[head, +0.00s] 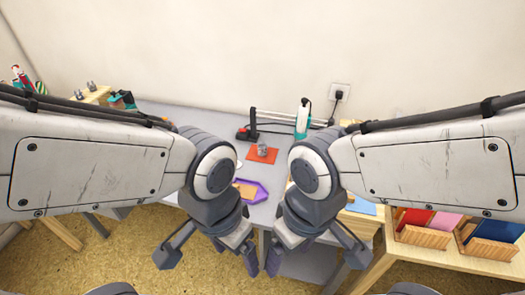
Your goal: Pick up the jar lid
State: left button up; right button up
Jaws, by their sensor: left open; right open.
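I cannot clearly make out a jar lid. A small grey object (262,150) stands on an orange mat (255,159) on the grey table; it is too small to tell what it is. A white round edge (238,164) shows beside my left arm, mostly hidden. My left gripper (209,252) is open and empty, pointing down in front of the table. My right gripper (313,256) is open and empty, also low in front of the table. Both grippers are apart from the objects.
A purple tray (262,193) lies near the table's front edge. A white and teal bottle (303,118) and a black and red tool (247,131) stand at the back. Wooden holders with coloured cards (448,224) are at the right. My arms hide much of the table.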

aim_at(261, 147)
jog(key=u, duration=1.55)
jog(key=i, duration=1.35)
jog(key=z, duration=2.6)
